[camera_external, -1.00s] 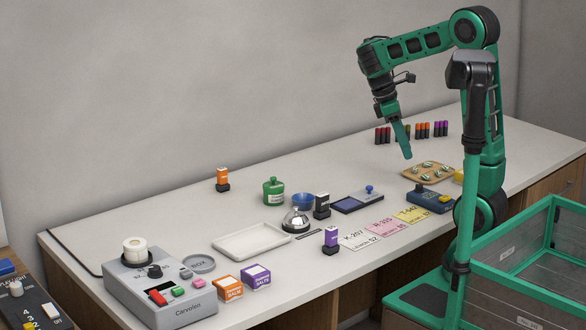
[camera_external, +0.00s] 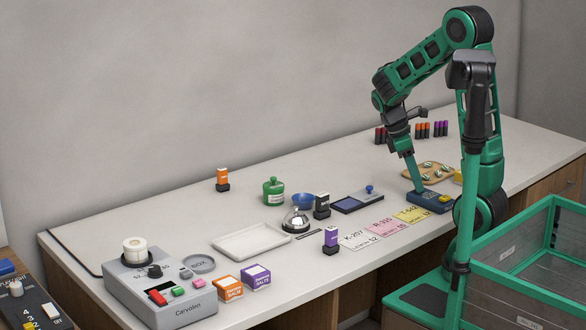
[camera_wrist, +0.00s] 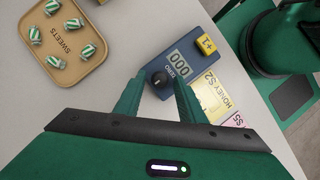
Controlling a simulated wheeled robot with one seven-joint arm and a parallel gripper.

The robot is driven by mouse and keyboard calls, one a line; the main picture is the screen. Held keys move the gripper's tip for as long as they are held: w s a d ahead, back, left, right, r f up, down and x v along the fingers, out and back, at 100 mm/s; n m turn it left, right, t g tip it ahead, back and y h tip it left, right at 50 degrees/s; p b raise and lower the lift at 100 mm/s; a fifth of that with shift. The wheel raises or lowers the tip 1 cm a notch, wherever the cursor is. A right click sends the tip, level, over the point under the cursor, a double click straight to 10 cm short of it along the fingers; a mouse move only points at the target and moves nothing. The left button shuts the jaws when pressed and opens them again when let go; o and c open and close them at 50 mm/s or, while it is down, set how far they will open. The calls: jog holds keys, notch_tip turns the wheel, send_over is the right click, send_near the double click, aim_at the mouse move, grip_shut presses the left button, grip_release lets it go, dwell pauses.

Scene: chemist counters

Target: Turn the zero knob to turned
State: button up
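The zero knob (camera_wrist: 159,78) is a small black knob on a dark blue counter box (camera_wrist: 190,62). The box also shows in the external view (camera_external: 430,202). The word ZERO is printed beside the knob, and a display reads 000. A yellow +1 button (camera_wrist: 206,45) sits at the box's other end. My gripper (camera_wrist: 159,84) is open, with its green fingers on either side of the knob. In the external view my gripper (camera_external: 418,188) points down at the box. I cannot tell whether the fingers touch the knob; it is hidden there.
A wooden tray of sweets (camera_wrist: 68,80) lies close beside the box. Price cards, including a yellow honey card (camera_external: 411,214), lie in front. A stamp pad (camera_external: 357,201) is to the left. Coloured cartridges (camera_external: 424,131) stand behind.

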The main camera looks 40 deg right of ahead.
grip_shut()
jog(key=shift+w+m, duration=0.1)
jog(key=shift+m, duration=0.2)
jog(key=m, duration=0.1)
jog(key=m+y, duration=0.1)
jog(key=shift+w+d+m+g, duration=0.1)
jog(key=shift+d+m+g, duration=0.1)
jog(key=shift+m+g, duration=0.15)
jog(key=m+y, duration=0.1)
jog(key=m, duration=0.1)
jog(key=m+y, duration=0.1)
jog(key=m, duration=0.2)
jog(key=shift+d+r+m+g, duration=0.1)
jog(key=shift+d+m+g, duration=0.1)
jog(key=shift+m+g, duration=0.05)
jog(key=m+y, duration=0.1)
jog(key=m, duration=0.3)
jog(key=shift+d+m+y, duration=0.2)
jog(key=shift+m+y, duration=0.1)
jog(key=shift+y, duration=0.1)
jog(key=shift+d+m+t+y, duration=0.1)
jog(key=shift+m+t+y, duration=0.25)
jog(key=shift+m, duration=0.7)
jog(key=shift+m+t+y, duration=0.25)
jog(key=shift+m+y, duration=0.1)
jog(key=shift+m, duration=0.7)
